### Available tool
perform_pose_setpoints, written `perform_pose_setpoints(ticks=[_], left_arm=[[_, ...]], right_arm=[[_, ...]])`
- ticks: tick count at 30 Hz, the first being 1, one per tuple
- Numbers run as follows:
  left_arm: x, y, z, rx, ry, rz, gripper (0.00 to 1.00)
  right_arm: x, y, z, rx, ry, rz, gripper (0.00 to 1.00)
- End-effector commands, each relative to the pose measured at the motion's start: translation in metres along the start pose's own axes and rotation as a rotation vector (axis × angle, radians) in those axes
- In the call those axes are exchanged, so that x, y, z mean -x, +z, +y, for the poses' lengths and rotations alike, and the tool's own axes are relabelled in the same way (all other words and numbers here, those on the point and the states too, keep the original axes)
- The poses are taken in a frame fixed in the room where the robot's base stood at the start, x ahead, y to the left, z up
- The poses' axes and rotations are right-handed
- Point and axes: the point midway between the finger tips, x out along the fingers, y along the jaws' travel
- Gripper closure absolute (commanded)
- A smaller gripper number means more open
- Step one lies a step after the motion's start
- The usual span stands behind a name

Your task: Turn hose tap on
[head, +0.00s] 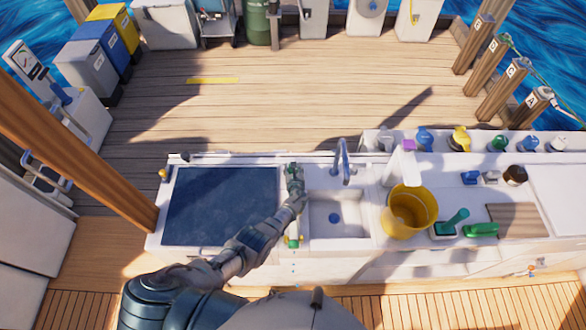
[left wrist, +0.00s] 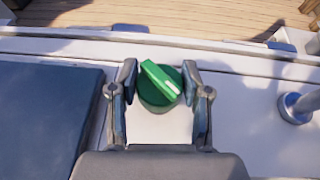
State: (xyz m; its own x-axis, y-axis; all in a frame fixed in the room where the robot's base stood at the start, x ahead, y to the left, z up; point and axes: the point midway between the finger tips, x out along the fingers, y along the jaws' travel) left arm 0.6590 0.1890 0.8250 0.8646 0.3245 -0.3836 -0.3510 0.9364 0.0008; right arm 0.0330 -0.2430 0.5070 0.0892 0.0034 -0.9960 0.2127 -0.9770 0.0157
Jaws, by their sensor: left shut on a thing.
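The hose tap has a round green knob with a raised bar handle and a small white mark, seen in the left wrist view (left wrist: 160,86). The bar lies slanted, from upper left to lower right. My left gripper (left wrist: 160,88) has one finger on each side of the knob and is shut on it. In the head view my left gripper (head: 296,183) reaches over the counter between the dark blue panel and the sink, and largely covers the tap. My right gripper is not in view.
A dark blue panel (head: 222,207) lies left of the tap. The sink (head: 337,218) with its grey faucet (head: 342,160) is to the right. A yellow bucket (head: 408,210), a green brush (head: 452,222) and several bottles stand further right.

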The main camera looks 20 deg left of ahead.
Motion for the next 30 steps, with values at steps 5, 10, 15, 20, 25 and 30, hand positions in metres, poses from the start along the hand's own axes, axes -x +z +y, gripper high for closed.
perform_pose_setpoints(ticks=[5, 10, 15, 20, 25, 30], left_arm=[[-0.001, -0.012, -0.003, 0.062, 0.15, 0.009, 0.87], [-0.002, -0.014, -0.003, 0.126, 0.298, 0.009, 0.87], [-0.003, -0.013, -0.002, 0.178, 0.431, 0.009, 0.87], [-0.002, -0.012, -0.002, 0.21, 0.509, 0.011, 0.87], [-0.002, -0.011, -0.002, 0.236, 0.572, 0.011, 0.87], [-0.001, -0.009, -0.001, 0.256, 0.62, 0.011, 0.87]], right_arm=[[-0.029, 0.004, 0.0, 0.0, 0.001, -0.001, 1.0], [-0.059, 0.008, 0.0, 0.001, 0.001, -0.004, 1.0], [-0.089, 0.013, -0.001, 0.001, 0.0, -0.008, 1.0], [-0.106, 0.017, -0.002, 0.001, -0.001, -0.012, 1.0], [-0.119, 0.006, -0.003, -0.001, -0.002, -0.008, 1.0], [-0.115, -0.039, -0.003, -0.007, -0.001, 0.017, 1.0]])
